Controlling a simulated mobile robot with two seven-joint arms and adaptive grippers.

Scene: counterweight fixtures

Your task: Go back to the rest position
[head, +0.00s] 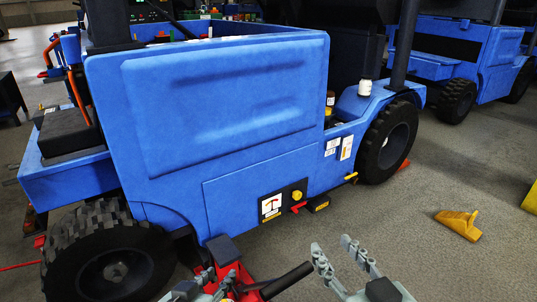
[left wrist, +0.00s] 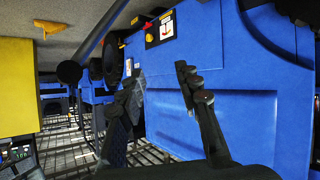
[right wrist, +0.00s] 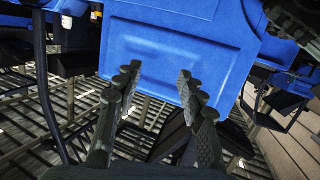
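My left gripper (head: 217,282) is low in the head view, in front of the blue vehicle (head: 220,100). In the left wrist view its two dark fingers (left wrist: 160,78) are spread with nothing between them. My right gripper (head: 331,246) is to its right, also in front of the vehicle. In the right wrist view its fingers (right wrist: 158,76) are apart and empty, with a blue panel (right wrist: 170,40) beyond them. Neither gripper visibly holds anything. A red part (head: 232,272) and a black bar (head: 288,281) lie close to the left gripper in the head view.
The vehicle has large black tyres (head: 110,262) and a side step carrying a white bottle (head: 365,88). A yellow wedge (head: 459,224) lies on the grey floor at right. Another blue vehicle (head: 495,50) stands behind. Open floor (head: 450,160) lies at right.

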